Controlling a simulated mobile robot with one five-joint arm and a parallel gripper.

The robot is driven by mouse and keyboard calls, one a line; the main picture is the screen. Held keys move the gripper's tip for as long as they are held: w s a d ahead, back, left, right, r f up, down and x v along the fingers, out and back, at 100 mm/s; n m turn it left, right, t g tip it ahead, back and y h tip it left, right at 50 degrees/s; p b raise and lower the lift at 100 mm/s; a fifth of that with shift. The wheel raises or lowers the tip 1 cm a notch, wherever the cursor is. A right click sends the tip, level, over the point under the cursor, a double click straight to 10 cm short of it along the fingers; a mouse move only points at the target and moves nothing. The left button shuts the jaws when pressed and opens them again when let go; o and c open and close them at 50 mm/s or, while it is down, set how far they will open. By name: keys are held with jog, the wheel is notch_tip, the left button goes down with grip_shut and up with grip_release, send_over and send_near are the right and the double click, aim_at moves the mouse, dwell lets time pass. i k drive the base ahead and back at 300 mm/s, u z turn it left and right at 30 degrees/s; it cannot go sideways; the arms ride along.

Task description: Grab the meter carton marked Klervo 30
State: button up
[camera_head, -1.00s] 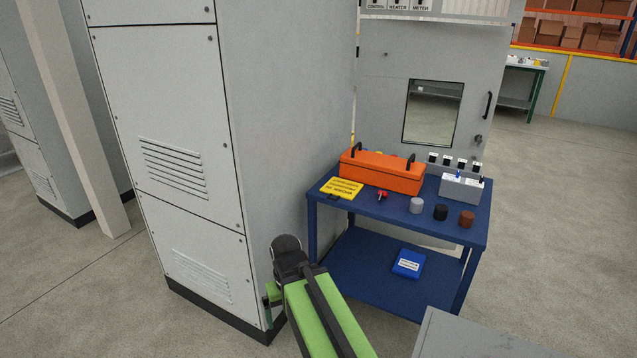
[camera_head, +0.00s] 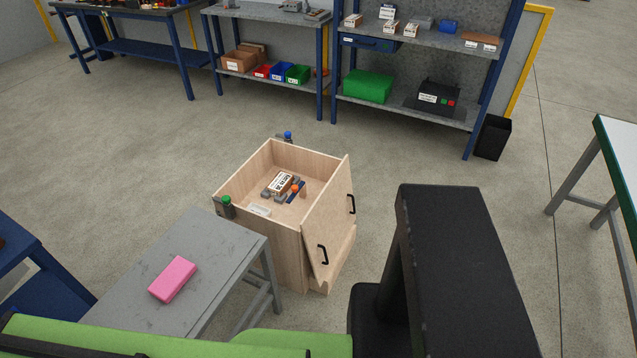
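No print reading Klervo 30 is legible. Several small white-and-brown cartons stand on the upper shelf of the blue rack at the back, including one carton (camera_head: 354,20) at its left and another carton (camera_head: 391,27) near its middle. A white-labelled carton (camera_head: 280,183) lies among small items in the open wooden box on the floor; its dark print is too small to read. I cannot tell which is the named carton. Green and black parts of my arm fill the bottom and lower right. My gripper's fingertips are not in view.
The wooden box (camera_head: 229,187) has a tilted front panel with black handles. A grey table (camera_head: 215,250) with a pink block (camera_head: 172,279) stands beside it. A black bin (camera_head: 493,138) is right of the rack. Open floor lies between the box and the rack.

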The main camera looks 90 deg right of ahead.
aim_at(283, 181)
jog(key=u, duration=5.15)
jog(key=i, duration=0.15)
jog(key=u, duration=2.8)
jog(key=i, duration=4.7)
jog(key=z, duration=0.25)
